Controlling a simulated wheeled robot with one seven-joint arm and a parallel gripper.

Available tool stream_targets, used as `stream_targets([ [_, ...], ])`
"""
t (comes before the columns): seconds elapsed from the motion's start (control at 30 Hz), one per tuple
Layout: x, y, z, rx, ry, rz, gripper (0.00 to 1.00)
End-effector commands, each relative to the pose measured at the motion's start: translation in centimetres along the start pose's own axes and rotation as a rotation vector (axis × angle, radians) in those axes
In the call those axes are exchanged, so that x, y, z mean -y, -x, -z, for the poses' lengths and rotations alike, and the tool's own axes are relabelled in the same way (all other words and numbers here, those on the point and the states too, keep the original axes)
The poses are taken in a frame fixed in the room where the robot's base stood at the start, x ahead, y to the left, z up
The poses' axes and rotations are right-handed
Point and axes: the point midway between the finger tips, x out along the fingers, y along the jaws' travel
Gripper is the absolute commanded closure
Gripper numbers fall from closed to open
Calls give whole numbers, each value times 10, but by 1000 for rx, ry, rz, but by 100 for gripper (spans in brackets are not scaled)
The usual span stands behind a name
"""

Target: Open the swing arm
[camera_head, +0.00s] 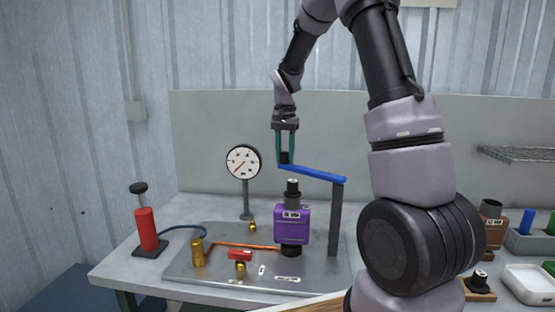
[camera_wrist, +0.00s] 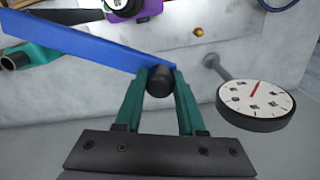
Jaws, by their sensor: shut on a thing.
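The swing arm (camera_head: 312,173) is a blue bar that runs from the top of a dark post (camera_head: 335,220) to the left, above the purple muffler (camera_head: 292,225). A black knob (camera_head: 285,158) stands at its free left end. My gripper (camera_head: 285,156) comes down from above with its green fingers shut on that knob. In the wrist view the fingers (camera_wrist: 160,85) press on both sides of the round black knob (camera_wrist: 160,81), and the blue bar (camera_wrist: 80,42) extends to the left. The muffler stands upright on the metal plate and shows partly at the wrist view's top edge (camera_wrist: 125,8).
A pressure gauge (camera_head: 243,162) stands left of the swing arm's free end. A red hand pump (camera_head: 147,228), a brass cylinder (camera_head: 198,252) and a red clamp (camera_head: 240,255) are to the left and front. A white tray (camera_head: 530,283) lies at the right. A grey panel is behind.

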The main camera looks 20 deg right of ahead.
Motion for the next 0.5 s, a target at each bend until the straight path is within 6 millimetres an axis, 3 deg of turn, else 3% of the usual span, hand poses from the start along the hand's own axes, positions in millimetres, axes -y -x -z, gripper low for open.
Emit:
stream_targets([
  [0.2,-13,2,39,-4,-206,3,100],
  [0.5,-41,2,79,-4,-464,4,100],
])
